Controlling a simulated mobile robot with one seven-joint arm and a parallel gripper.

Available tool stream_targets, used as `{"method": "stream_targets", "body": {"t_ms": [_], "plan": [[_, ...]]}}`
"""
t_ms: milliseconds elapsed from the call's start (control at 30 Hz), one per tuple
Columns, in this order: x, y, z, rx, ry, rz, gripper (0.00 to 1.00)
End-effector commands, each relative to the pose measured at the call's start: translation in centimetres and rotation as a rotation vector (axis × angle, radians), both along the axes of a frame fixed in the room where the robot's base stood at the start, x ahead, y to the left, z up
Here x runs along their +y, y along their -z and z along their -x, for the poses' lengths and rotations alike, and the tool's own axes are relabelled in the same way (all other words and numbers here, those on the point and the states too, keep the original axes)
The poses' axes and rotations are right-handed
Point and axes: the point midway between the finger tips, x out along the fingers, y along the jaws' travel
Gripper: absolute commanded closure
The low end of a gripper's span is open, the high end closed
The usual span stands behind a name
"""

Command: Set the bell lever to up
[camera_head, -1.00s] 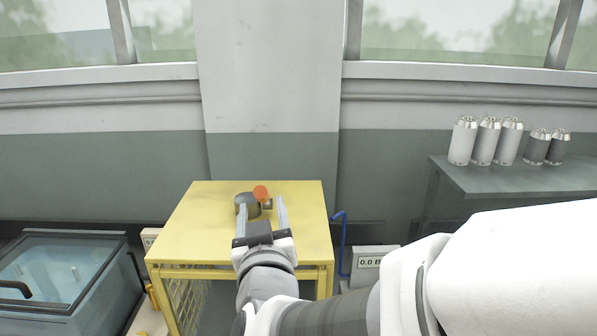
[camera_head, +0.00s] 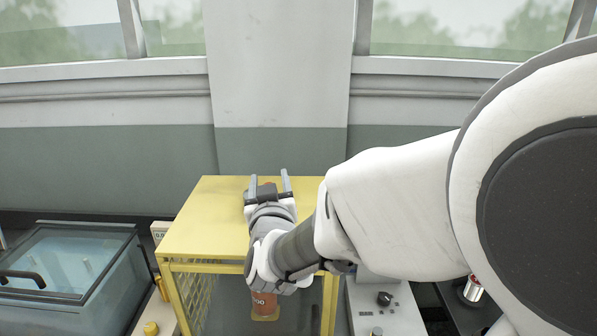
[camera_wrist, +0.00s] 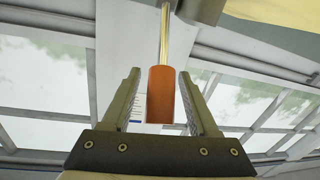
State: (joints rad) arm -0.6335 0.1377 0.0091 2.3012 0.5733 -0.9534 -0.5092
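The bell lever's orange cylindrical handle (camera_wrist: 160,95) sits between the two fingers of my gripper (camera_wrist: 163,100) in the wrist view. Gaps show on both sides of it, so the gripper is open around the handle and not gripping it. A thin metal rod (camera_wrist: 165,35) runs from the handle to the top of that view, beside a grey mount (camera_wrist: 203,8). In the head view my gripper (camera_head: 270,184) is over the yellow stand (camera_head: 215,222). Only a bit of orange (camera_head: 268,185) shows between its fingers there; my gripper and wrist hide the lever base.
A glass-lidded tank (camera_head: 65,262) stands at the left. An orange labelled cylinder (camera_head: 264,303) is low at the stand's front. A grey box with a black knob (camera_head: 384,298) stands to the right. The wall (camera_head: 280,150) rises close behind the stand. My arm covers the right side.

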Motion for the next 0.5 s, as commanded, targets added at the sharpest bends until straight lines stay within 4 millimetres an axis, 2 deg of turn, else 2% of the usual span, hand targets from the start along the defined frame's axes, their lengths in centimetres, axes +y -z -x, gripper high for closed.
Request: {"method": "stream_targets", "body": {"t_ms": [33, 300, 500], "plan": [[0.0, 0.0, 0.02, 0.0, 0.0, 0.0, 0.51], [0.0, 0.0, 0.04, 0.0, 0.0, 0.0, 0.99], [0.01, 0.01, 0.04, 0.0, 0.0, 0.0, 1.0]]}}
